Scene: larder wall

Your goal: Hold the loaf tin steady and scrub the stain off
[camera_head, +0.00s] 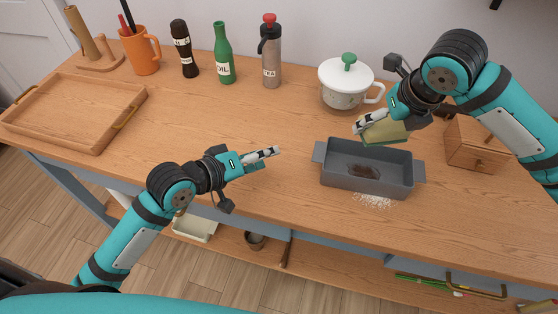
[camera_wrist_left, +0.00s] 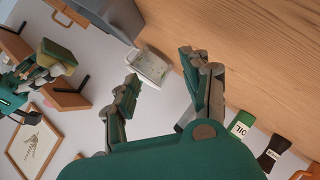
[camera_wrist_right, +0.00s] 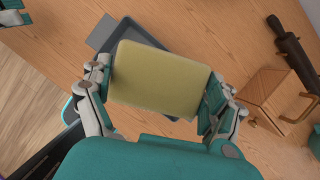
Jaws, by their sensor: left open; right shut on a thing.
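The grey loaf tin (camera_head: 394,190) stands on the wooden counter, right of centre in the head view, with a dark brown stain (camera_head: 364,171) on its inside floor. My right gripper (camera_head: 371,125) is shut on a yellow-green sponge (camera_head: 388,133) and holds it above the tin's far side. The sponge (camera_wrist_right: 160,78) fills the middle of the right wrist view and hides much of the tin (camera_wrist_right: 103,33). My left gripper (camera_head: 266,155) is open and empty, left of the tin and apart from it. Its spread fingers (camera_wrist_left: 165,85) show in the left wrist view.
White grains (camera_head: 374,200) lie on the counter before the tin. A lidded white pot (camera_head: 343,92) stands behind it and a small wooden drawer box (camera_head: 474,146) to its right. Bottles, an orange mug (camera_head: 143,55) and a wooden tray (camera_head: 60,134) stand left. The counter's centre is clear.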

